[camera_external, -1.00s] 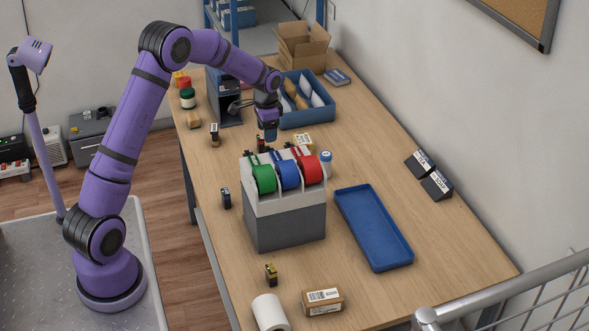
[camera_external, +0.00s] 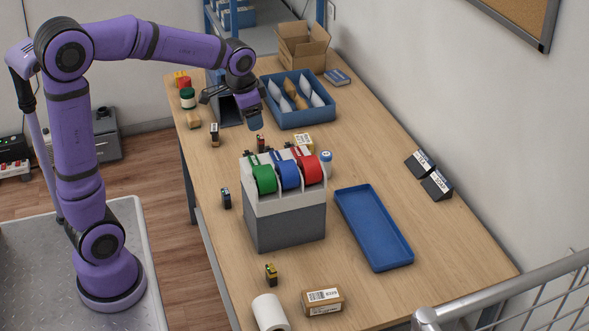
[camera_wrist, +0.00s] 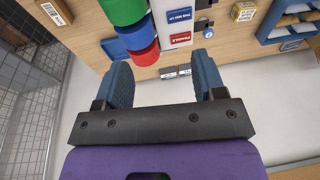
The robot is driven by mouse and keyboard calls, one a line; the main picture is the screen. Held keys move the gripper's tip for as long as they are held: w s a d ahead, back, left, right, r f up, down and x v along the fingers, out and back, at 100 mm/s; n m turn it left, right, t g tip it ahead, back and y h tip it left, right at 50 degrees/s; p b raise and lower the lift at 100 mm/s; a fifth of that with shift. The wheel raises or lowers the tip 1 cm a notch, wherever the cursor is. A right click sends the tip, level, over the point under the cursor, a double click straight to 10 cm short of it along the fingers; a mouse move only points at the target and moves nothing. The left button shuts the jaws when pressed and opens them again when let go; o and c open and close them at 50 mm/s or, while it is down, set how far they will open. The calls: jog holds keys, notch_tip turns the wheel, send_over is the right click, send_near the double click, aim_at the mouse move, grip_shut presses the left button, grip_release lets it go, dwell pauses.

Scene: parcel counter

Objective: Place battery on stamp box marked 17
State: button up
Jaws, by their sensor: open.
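My gripper (camera_external: 250,122) is open and empty, above the table behind the tape dispenser; the wrist view shows nothing between its fingers (camera_wrist: 162,80). Several small dark upright blocks stand on the table: one behind the dispenser (camera_external: 260,144), one at the back left (camera_external: 214,135), one left of the dispenser (camera_external: 226,198), and one with yellow on it near the front (camera_external: 271,275). I cannot tell which is the battery and which is a stamp box. No 17 is legible.
The grey dispenser (camera_external: 285,222) with green, blue and red rolls stands mid-table. A blue tray (camera_external: 352,219) lies to its right. A blue bin (camera_external: 292,120) with envelopes is behind. A labelled carton (camera_external: 322,302) and a white roll (camera_external: 270,312) are at the front.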

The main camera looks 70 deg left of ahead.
jog(key=s+d+t, duration=0.1)
jog(key=s+d, duration=0.3)
jog(key=s, duration=0.4)
jog(key=s+d+r+t, duration=0.1)
jog(key=s+d, duration=0.4)
jog(key=s, duration=0.3)
jog(key=s+d+r+t+h, duration=0.1)
jog(key=s+d, duration=0.4)
jog(key=s, duration=0.3)
jog(key=shift+d+r, duration=0.2)
jog(key=shift+r, duration=0.05)
